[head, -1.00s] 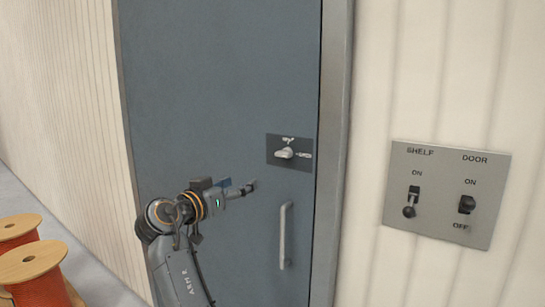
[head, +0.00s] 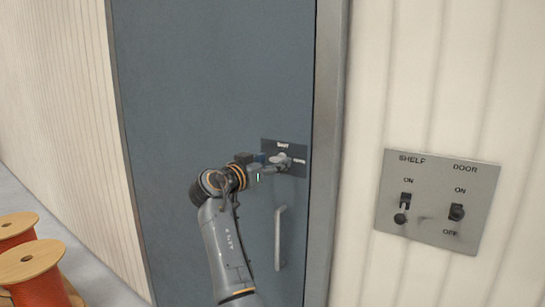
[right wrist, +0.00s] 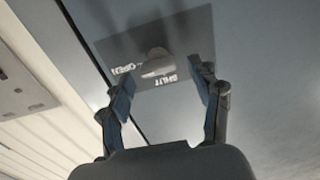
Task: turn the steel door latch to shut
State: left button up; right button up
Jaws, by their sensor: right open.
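The steel door latch is a light grey knob (right wrist: 157,62) on a dark plate (head: 298,149) on the blue-grey door (head: 215,90). The plate is marked SHUT at the top and OPEN at the right in the head view; the right wrist view shows these upside down. The knob's lever appears to point toward OPEN. My right gripper (head: 274,162) is at the plate and partly hides the knob in the head view. In the right wrist view its fingers (right wrist: 162,72) are open with the knob between their tips; contact cannot be told. My left gripper is out of view.
A vertical door handle (head: 280,237) is below the latch. A switch panel (head: 438,201) marked SHELF and DOOR is on the wall to the right, past the door frame (head: 335,130). Orange cable reels (head: 30,262) stand at the lower left.

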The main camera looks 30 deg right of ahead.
jog(key=shift+w+d, duration=0.1)
jog(key=shift+d, duration=0.3)
jog(key=c, duration=1.2)
jog(key=shift+o, duration=0.2)
